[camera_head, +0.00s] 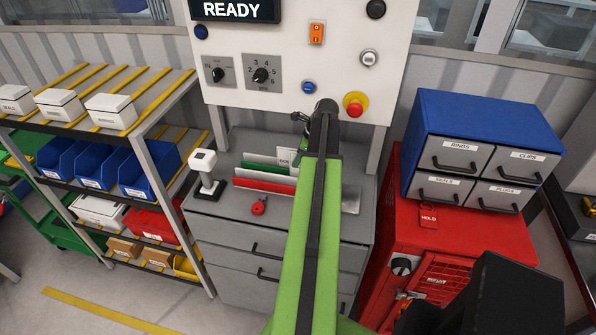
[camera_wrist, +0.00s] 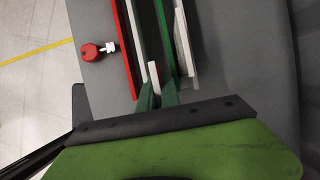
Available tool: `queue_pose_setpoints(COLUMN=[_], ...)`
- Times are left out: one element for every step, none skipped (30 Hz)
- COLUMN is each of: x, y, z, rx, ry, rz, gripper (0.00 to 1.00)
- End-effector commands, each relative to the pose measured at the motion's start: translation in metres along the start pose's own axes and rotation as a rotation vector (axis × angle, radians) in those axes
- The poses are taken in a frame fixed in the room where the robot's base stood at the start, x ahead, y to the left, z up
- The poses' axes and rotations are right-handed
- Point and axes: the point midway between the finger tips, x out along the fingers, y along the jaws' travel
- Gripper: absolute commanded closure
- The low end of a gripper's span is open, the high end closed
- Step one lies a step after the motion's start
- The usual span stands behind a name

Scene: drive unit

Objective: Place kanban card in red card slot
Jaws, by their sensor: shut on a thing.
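The red plate (camera_wrist: 124,48) is on the left in the wrist view. My gripper (camera_wrist: 157,92) is shut on a white kanban card (camera_wrist: 154,72), seen nearly edge-on. It is to the right of the red plate, close to the green plate (camera_wrist: 164,40). In the head view my arm hides the fingertips. I cannot tell whether the card touches the rack.
A red knob-like object (camera_head: 259,206) lies in front of the rack. The control panel (camera_head: 285,75) rises behind. A red cabinet (camera_head: 445,240) with a blue drawer unit (camera_head: 490,115) stands right; shelves (camera_head: 140,145) stand left.

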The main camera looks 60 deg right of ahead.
Motion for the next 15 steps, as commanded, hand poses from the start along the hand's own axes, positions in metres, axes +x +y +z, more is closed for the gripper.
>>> queue_pose_setpoints(x=[0.015, 0.020, 0.026, 0.030, 0.031, 0.031, 0.030, 0.028, 0.027, 0.027, 0.027, 0.027, 0.028, 0.029, 0.030], y=[0.000, 0.000, 0.000, 0.000, 0.000, 0.000, 0.000, 0.000, 0.000, 0.000, 0.000, 0.000, 0.000, 0.000, 0.000], z=[-0.006, -0.009, -0.011, -0.013, -0.014, -0.014, -0.013, -0.013, -0.012, -0.012, -0.012, -0.012, -0.013, -0.013, -0.014], rx=[0.000, 0.000, 0.001, 0.001, 0.001, 0.001, 0.001, 0.001, 0.001, 0.001, 0.001, 0.001, 0.001, 0.001, 0.001], ry=[0.000, 0.000, 0.000, 0.000, 0.000, 0.000, 0.000, 0.000, 0.000, 0.000, 0.000, 0.000, 0.000, 0.000, 0.000], rz=[0.000, 0.000, 0.000, 0.000, 0.000, 0.000, 0.000, 0.000, 0.000, 0.000, 0.000, 0.000, 0.000, -0.001, -0.001], gripper=[1.00, 1.00, 1.00, 1.00, 1.00, 1.00, 1.00, 1.00, 1.00, 1.00, 1.00, 1.00, 1.00, 1.00, 1.00])
